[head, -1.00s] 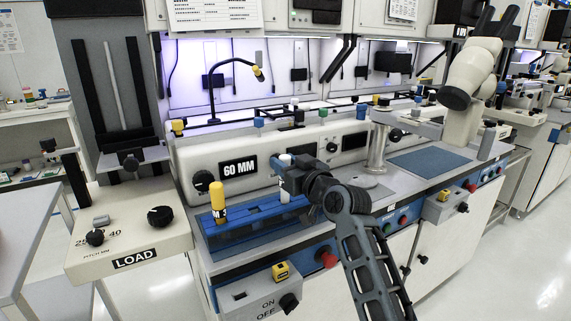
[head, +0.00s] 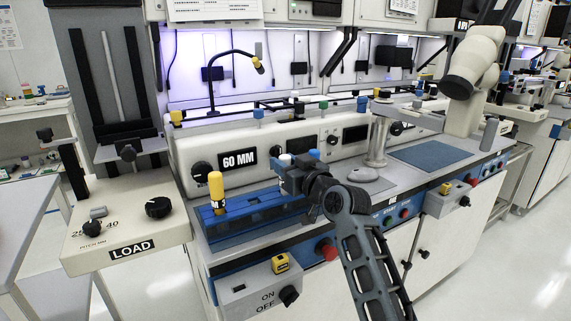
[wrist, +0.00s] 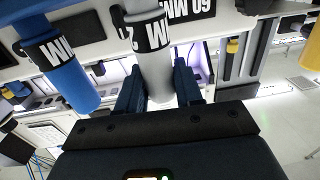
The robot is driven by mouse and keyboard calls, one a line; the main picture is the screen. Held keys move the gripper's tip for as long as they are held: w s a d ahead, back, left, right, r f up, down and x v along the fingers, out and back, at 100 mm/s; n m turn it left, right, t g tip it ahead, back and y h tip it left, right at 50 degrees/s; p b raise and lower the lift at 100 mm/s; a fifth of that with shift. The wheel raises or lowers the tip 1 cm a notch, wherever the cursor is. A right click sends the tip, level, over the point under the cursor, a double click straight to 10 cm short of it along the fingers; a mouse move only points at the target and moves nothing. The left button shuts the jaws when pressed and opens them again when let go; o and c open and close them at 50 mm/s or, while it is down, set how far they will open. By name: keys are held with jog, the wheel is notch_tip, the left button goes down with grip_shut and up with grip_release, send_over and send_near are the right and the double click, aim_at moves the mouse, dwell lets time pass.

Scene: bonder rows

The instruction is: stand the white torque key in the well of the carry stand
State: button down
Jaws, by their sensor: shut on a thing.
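The white torque key (wrist: 156,62) is upright between the two fingers of my gripper (wrist: 158,88) in the wrist view, with a black label around it. In the head view my gripper (head: 290,178) is at the right end of a long blue holder (head: 245,228), and only the white key's top (head: 285,160) shows. A blue key (wrist: 70,70) is close beside it, and a yellow key (head: 216,190) stands at the holder's left part. I cannot tell whether this holder is the carry stand. The white key's lower end and any well under it are hidden.
A grey switch box (head: 262,290) and a red button (head: 328,251) are on the bench front below my arm. A cream LOAD unit (head: 185,225) juts out at left. A microscope-like column (head: 376,140) stands right of my gripper.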

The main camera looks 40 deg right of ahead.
dwell(0.3)
jog(key=c, duration=0.7)
grip_release()
jog(key=shift+o, duration=0.2)
jog(key=shift+s, duration=0.1)
jog(key=v, duration=0.7)
jog(key=shift+s+b, duration=0.35)
